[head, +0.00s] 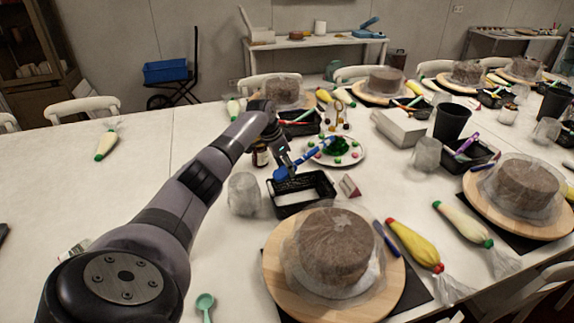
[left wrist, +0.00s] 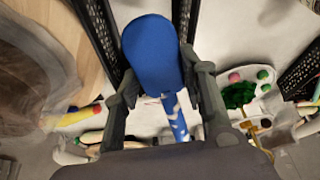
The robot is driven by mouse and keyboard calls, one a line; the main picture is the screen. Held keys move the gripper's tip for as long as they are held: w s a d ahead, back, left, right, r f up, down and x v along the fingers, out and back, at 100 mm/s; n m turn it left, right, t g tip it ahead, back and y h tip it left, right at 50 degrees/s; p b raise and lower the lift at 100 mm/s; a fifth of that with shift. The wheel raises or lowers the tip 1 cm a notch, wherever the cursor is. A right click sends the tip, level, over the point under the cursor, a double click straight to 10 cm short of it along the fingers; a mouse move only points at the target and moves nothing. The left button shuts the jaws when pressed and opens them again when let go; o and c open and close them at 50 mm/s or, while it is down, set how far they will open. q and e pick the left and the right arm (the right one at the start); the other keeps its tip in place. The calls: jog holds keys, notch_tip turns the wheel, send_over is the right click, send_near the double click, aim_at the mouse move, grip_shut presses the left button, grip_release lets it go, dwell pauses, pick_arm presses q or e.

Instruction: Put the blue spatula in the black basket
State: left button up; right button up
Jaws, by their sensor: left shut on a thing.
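My left gripper (head: 284,168) hangs over the near black basket (head: 303,207). It is shut on the blue spatula (head: 319,153), which slants out to the right of the gripper in the head view. In the left wrist view, the spatula's broad blue end (left wrist: 152,52) is large between the fingers of my left gripper (left wrist: 162,88), and its thinner blue part (left wrist: 174,118) runs on beyond them. The basket's dark rim (left wrist: 97,32) shows behind the blue end. The spatula seems to be above the basket; the exact height cannot be told. My right gripper is not in view.
A palette plate with green icing (head: 347,158) lies just behind the basket. A clear glass (head: 243,193) stands to its left, a small red-and-white block (head: 350,186) to its right. A wrapped cake (head: 336,249) on a wooden turntable (head: 283,286) is in front. Free table lies left.

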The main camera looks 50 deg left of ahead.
pick_arm(q)
notch_tip(320, 180, down, 7)
jog(key=b, duration=0.6)
jog(key=shift+f+b, duration=0.6)
jog(key=shift+f, duration=0.95)
jog(key=o, duration=1.2)
jog(key=v, duration=1.2)
jog(key=shift+s, duration=0.1)
jog(key=shift+r, duration=0.15)
